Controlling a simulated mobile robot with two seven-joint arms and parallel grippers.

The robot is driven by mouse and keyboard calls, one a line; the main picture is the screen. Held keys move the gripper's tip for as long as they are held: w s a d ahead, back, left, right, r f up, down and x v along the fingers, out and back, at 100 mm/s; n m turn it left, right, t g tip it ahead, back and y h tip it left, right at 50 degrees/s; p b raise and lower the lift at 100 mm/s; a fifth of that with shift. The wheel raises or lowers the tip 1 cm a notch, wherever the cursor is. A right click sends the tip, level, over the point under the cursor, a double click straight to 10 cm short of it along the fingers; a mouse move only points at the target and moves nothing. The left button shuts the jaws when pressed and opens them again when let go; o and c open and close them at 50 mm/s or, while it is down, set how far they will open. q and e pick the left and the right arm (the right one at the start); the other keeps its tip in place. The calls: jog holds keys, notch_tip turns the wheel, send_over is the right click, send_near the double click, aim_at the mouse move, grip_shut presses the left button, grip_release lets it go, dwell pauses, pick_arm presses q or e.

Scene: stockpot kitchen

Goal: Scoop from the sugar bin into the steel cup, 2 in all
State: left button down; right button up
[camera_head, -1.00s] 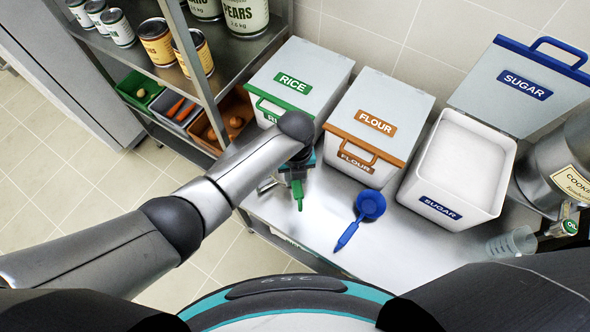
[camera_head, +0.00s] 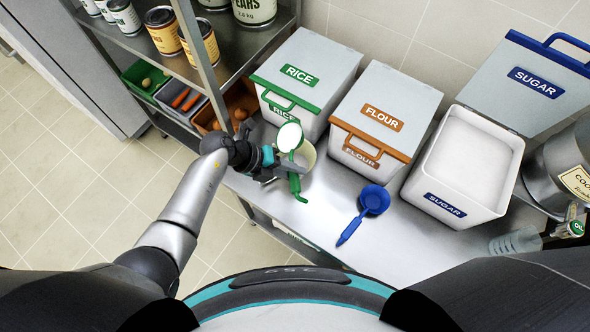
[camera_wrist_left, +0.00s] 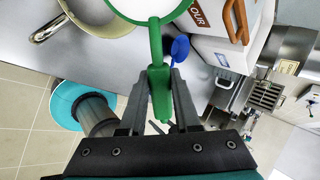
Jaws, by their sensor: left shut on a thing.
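The sugar bin (camera_head: 462,170) stands open at the right of the counter, full of white sugar, with its blue-edged lid (camera_head: 535,85) tilted up behind. A blue scoop (camera_head: 372,200) lies on the counter in front of the flour bin. My left gripper (camera_head: 273,168) is shut on the handle of a green scoop (camera_head: 295,183). In the left wrist view the green scoop (camera_wrist_left: 155,50) has white contents. A round metal vessel (camera_head: 307,155) with a pale inside is partly hidden behind the scoop; its looped handle shows in the left wrist view (camera_wrist_left: 48,28). My right gripper is out of view.
The closed rice bin (camera_head: 306,75) and flour bin (camera_head: 385,115) stand along the back. A clear measuring jug (camera_head: 515,241) and a cookie tin (camera_head: 565,165) are at the right. A shelf of cans (camera_head: 165,32) rises at the left.

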pick_arm(q)
jog(key=shift+a+f+h+b, duration=0.15)
jog(key=shift+a+h+b, duration=0.15)
jog(key=shift+h+b, duration=0.75)
jog(key=shift+a+f+h+b, duration=0.2)
jog(key=shift+h+b, duration=0.35)
jog(key=shift+b, duration=0.9)
jog(key=a+h+b, duration=0.1)
jog(key=h+b, duration=0.2)
jog(key=b, duration=0.3)
jog(key=a+t+h+b, duration=0.1)
jog(key=h+b, duration=0.2)
jog(key=b, duration=0.3)
jog(key=a+h+b, duration=0.1)
jog(key=h+b, duration=0.2)
jog(key=b, duration=0.3)
jog(key=shift+s+a+f, duration=0.2)
jog(key=shift+a, duration=0.15)
dwell(0.6)
